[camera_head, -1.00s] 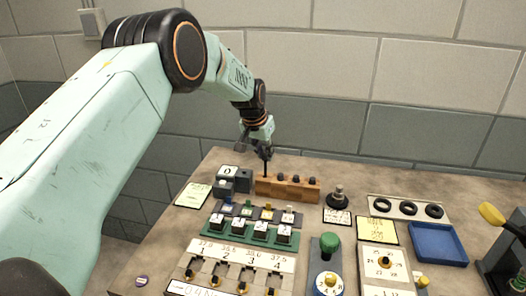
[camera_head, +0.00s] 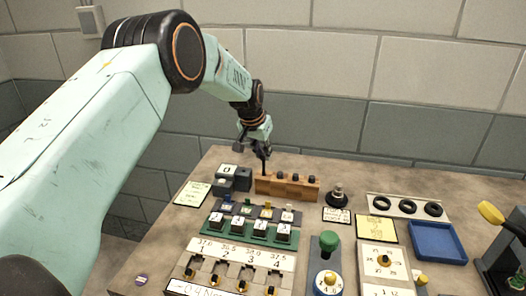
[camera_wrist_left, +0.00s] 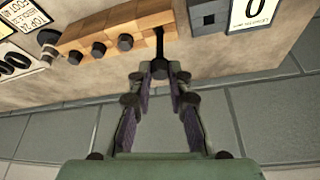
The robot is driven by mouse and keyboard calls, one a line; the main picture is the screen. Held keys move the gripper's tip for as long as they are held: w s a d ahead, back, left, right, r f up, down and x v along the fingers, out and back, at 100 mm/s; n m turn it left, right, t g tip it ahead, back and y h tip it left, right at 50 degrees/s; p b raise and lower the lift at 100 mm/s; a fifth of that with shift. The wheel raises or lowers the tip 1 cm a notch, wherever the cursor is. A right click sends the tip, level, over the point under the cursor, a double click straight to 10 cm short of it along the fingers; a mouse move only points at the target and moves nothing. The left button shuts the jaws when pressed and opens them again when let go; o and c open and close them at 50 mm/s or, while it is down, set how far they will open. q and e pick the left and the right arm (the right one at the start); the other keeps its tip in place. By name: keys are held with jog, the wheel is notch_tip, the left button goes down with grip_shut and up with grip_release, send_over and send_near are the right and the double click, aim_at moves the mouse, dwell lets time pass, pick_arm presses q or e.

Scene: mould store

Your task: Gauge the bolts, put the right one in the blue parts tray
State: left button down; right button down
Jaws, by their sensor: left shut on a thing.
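My left gripper (camera_head: 263,152) is shut on a dark bolt (camera_head: 264,167) above the left end of the wooden rack (camera_head: 287,190). In the left wrist view the fingertips (camera_wrist_left: 160,72) grip the bolt head and its black shaft (camera_wrist_left: 159,43) points at the rack's end. I cannot tell whether the shaft's tip is still in its hole. Three other dark bolts (camera_head: 296,178) stand in the rack. The blue parts tray (camera_head: 437,243) at the right looks empty. A grey device with a white "0" display (camera_head: 228,170) stands left of the rack.
Green strip with several white numbered blocks (camera_head: 249,229) lies in front of the rack. A green knob (camera_head: 329,241), a panel with black rings (camera_head: 408,207) and a black stand with a yellow handle (camera_head: 491,213) are farther right. The wall rises close behind the table.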

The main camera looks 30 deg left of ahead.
aim_at(264, 169)
pick_arm(q)
jog(key=shift+d, duration=0.1)
jog(key=shift+f, duration=0.35)
jog(key=shift+f+b, duration=0.25)
jog(key=shift+b, duration=0.05)
jog(key=shift+f+b, duration=1.2)
jog(key=shift+f, duration=1.1)
dwell(0.7)
jog(key=c, duration=1.2)
grip_release()
jog(key=shift+o, duration=0.2)
jog(key=o, duration=0.4)
